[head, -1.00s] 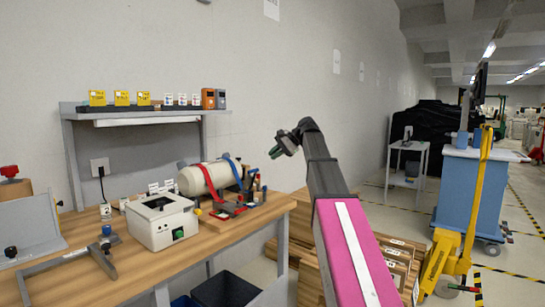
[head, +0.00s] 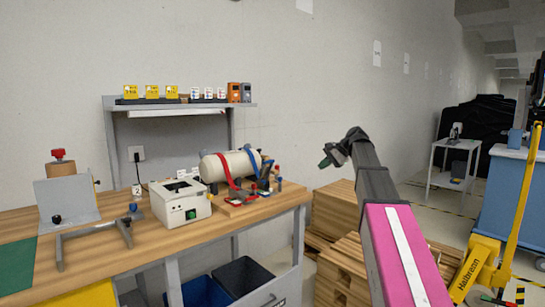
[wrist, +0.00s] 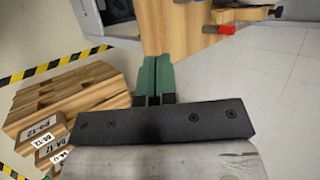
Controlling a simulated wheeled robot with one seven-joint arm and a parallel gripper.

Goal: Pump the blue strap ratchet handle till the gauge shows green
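A cream cylinder (head: 214,167) lies on a wooden board (head: 236,208) at the right end of the workbench. A red strap (head: 229,172) and a blue strap (head: 253,160) go around it. The red strap's ratchet (head: 242,197) sits in front. The blue strap's ratchet (head: 265,178) is at the right, small and partly hidden among dark parts. I cannot make out a gauge reading. My gripper (head: 330,158) is in the air to the right of the bench, apart from the straps. In the wrist view its green fingers (wrist: 152,75) are together with nothing between them.
A white box with a green button (head: 180,202) stands left of the cylinder on the workbench (head: 150,240). Bins (head: 243,275) are under the bench. A yellow pallet jack (head: 475,268) and blue cart (head: 500,205) are at right.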

